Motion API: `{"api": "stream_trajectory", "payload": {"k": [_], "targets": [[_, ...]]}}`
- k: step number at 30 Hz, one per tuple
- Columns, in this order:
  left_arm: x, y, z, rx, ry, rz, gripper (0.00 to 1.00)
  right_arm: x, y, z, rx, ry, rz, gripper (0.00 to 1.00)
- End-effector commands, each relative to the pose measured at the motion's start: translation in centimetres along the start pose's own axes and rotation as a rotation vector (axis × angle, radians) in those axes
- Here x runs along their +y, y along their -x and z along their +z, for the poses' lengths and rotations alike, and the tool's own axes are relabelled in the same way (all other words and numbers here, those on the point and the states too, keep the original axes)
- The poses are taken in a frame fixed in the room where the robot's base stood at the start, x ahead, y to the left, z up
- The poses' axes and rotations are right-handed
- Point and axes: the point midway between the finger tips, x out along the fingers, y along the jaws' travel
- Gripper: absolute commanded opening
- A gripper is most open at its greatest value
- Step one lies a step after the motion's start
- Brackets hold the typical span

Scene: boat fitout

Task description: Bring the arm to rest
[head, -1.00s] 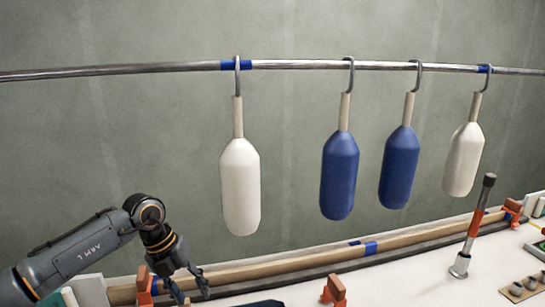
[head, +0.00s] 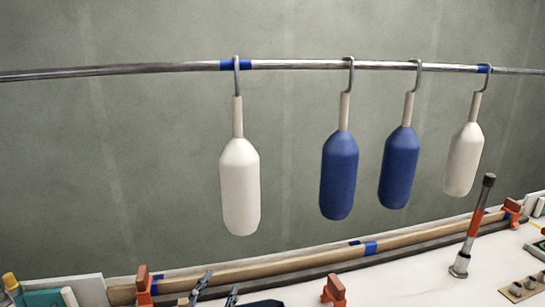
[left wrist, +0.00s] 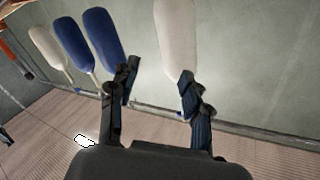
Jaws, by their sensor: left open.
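My left gripper (head: 216,290) shows only as two dark fingertips at the bottom edge of the head view, spread apart with nothing between them. The rest of the left arm is out of that view. In the left wrist view the same gripper (left wrist: 160,73) has both fingers apart and empty. A white fender (left wrist: 176,38) hangs beyond the fingers there, apart from them. My right gripper is in neither view.
A white fender (head: 240,187), two blue fenders (head: 339,176) (head: 399,168) and another white fender (head: 464,160) hang by hooks from a metal rail (head: 140,71). Below are a wooden strip (head: 300,266), orange clamps (head: 334,291) and an upright orange-and-black tool (head: 474,222) on the white bench (head: 410,282).

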Motion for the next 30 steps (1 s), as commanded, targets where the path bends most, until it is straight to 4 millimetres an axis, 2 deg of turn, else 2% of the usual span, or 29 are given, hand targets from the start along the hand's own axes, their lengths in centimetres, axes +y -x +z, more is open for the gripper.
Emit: {"api": "stream_trajectory", "payload": {"k": [1,3,6,9,15,23,30], "targets": [[0.0,2.0,3.6,-0.151,0.069,-0.008,0.48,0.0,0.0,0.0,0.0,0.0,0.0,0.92],[0.3,5.1,8.0,-0.347,0.142,-0.005,0.48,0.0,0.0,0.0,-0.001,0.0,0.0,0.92],[1.4,10.3,13.1,-0.601,0.226,0.026,0.48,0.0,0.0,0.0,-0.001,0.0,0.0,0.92],[2.7,14.9,16.1,-0.789,0.282,0.069,0.48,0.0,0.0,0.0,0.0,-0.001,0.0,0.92],[4.7,22.1,19.0,-1.043,0.35,0.153,0.48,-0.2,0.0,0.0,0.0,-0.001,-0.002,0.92],[6.7,30.1,20.0,-1.284,0.413,0.265,0.48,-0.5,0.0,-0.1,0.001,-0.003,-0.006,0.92],[9.4,28.9,25.1,-1.311,0.409,0.279,0.48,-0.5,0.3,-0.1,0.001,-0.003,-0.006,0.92]]}}
